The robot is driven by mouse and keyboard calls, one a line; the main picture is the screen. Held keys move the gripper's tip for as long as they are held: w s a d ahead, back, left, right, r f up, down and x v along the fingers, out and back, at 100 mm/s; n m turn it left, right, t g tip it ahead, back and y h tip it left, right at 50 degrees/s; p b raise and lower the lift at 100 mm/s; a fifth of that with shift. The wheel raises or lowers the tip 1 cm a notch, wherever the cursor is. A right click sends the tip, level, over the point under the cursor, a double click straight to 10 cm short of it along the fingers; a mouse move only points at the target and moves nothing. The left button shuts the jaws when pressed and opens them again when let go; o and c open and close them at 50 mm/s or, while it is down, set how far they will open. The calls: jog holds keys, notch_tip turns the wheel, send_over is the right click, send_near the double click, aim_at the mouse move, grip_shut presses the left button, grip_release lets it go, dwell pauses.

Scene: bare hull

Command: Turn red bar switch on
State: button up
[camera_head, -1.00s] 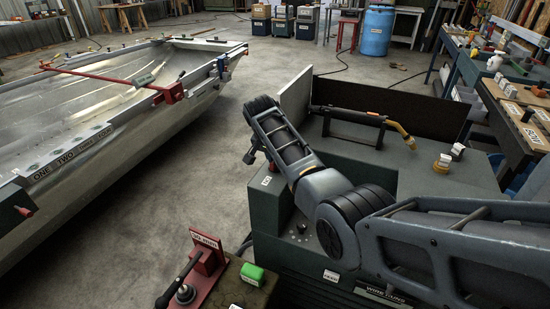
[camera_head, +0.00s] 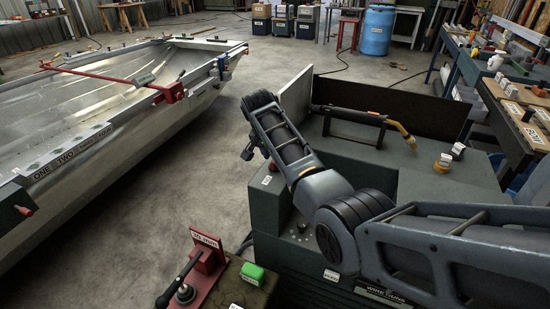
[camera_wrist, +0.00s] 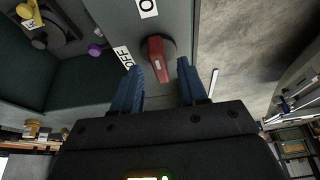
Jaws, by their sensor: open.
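The red bar switch (camera_wrist: 157,59) shows in the wrist view on a grey panel, on a dark round base. Its bar runs nearly up and down in the picture. An "OFF" label (camera_wrist: 123,57) lies to its left, and a partly cut-off label with an "O" (camera_wrist: 147,7) lies above it. My gripper (camera_wrist: 160,70) is open, with one blue finger on each side of the bar's near end. I see gaps between fingers and bar; contact is not visible. In the head view the switch and fingertips are hidden.
A purple knob (camera_wrist: 95,50) sits left of the switch on the panel. In the head view a dark green machine (camera_head: 400,180) carries a torch (camera_head: 350,115) on a stand. A metal hull (camera_head: 110,120) stands at the left, with bare floor (camera_head: 215,160) between.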

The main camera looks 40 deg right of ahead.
jog(key=v, duration=0.5)
jog(key=shift+s+a+r, duration=0.15)
jog(key=shift+r, duration=0.15)
jog(key=shift+s, duration=0.1)
